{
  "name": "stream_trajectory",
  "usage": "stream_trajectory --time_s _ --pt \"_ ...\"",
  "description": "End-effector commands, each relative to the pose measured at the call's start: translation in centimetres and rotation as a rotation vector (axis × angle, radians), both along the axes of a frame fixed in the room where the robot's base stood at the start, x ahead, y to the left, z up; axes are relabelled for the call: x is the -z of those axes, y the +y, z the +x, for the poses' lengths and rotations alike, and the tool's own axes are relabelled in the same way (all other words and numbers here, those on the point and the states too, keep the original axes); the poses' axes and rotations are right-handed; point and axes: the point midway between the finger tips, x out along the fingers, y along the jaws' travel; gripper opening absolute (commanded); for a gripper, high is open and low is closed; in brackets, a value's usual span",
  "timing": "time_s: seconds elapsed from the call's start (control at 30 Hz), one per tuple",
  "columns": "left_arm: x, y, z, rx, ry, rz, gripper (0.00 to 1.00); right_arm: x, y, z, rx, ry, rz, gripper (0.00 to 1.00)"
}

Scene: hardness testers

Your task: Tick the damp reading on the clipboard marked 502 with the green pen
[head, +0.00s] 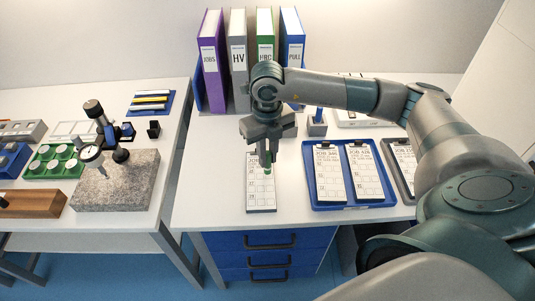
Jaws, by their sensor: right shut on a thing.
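My right gripper (267,150) is shut on the green pen (268,168), which points down over a clipboard (260,197) lying alone on the white desk. The gripper hides that clipboard's top, so its job number does not show. I cannot tell whether the pen touches the paper. Two more clipboards, a left one (329,176) and a right one (366,174), lie in a blue tray (352,206). Another clipboard (403,160) lies right of the tray, partly behind my right arm. Their numbers are too small to read surely. My left gripper is not in view.
Purple (211,60), grey, green and blue binders stand at the desk's back. A blue holder (317,125) stands behind the tray. A dial gauge stand on a granite block (117,183) is on the left bench, across a gap. Bare desk lies left of the lone clipboard.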

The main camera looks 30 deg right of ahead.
Motion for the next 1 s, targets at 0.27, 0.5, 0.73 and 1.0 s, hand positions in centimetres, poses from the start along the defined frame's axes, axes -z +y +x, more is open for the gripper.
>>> stream_trajectory --time_s 0.27,0.5,0.73,1.0 --pt "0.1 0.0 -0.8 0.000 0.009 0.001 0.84 0.0 0.0 0.0 0.000 0.000 0.000 0.00" --pt "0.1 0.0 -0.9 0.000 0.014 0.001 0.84 0.0 0.0 0.0 0.000 0.000 0.000 0.00" --pt "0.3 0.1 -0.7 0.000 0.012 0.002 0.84 0.1 0.0 0.0 0.000 0.000 0.000 0.00" --pt "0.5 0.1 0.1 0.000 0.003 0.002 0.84 0.3 0.0 0.0 0.000 0.000 0.000 0.00"
